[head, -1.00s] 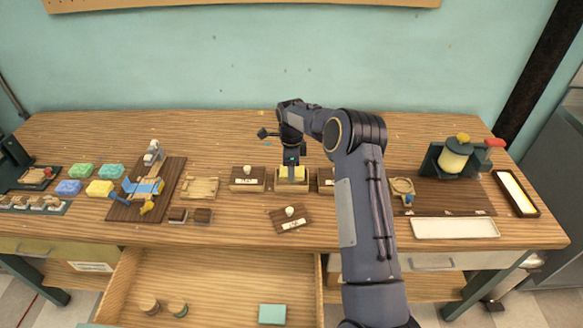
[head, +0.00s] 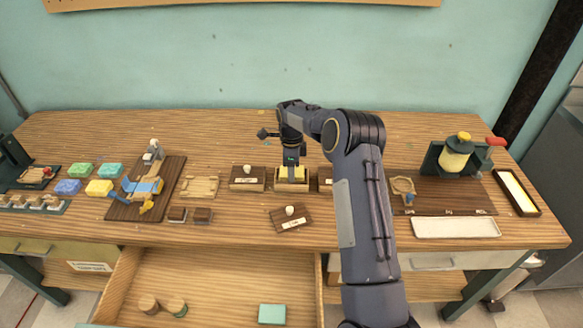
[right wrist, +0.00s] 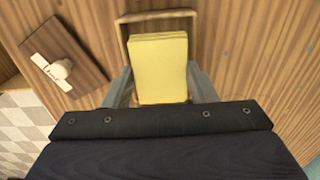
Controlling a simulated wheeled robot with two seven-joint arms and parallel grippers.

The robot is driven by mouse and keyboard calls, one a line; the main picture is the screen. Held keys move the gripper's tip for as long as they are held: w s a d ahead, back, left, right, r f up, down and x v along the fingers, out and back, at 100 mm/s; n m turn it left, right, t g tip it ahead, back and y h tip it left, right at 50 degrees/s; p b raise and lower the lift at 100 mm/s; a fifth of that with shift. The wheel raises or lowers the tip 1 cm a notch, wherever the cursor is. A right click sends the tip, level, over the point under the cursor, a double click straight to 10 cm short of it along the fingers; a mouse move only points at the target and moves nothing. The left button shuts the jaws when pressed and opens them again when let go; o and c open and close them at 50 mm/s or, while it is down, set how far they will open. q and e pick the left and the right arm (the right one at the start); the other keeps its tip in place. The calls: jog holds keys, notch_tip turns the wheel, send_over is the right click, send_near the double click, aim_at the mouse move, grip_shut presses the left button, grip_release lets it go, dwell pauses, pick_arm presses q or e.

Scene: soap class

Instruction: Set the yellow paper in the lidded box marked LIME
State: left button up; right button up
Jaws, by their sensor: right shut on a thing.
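The yellow paper (right wrist: 160,68) is a flat stack between the fingers of my right gripper (right wrist: 160,92), which is shut on it. In the head view my right gripper (head: 291,177) points down at the open middle box (head: 292,187), and the yellow paper (head: 299,174) shows at the box's opening. In the right wrist view the box's rim (right wrist: 125,28) lies just beyond the paper. I cannot tell if the paper touches the bottom. A loose dark lid (head: 291,219) with a white knob and a label lies in front of the box. My left gripper is not in view.
A lidded box (head: 247,184) stands to the left, and another box (head: 325,186) is partly hidden by my arm. An open drawer (head: 215,275) juts out below, holding a teal block (head: 272,313). A white tray (head: 455,228) lies at the right.

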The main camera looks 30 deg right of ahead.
jog(key=shift+f, duration=0.3)
dwell(0.5)
jog(key=o, duration=1)
jog(key=shift+o, duration=0.4)
jog(key=o, duration=0.3)
jog(key=shift+o, duration=0.2)
jog(key=shift+r, duration=0.15)
jog(key=shift+r+p, duration=1.6)
jog(key=shift+r, duration=1.3)
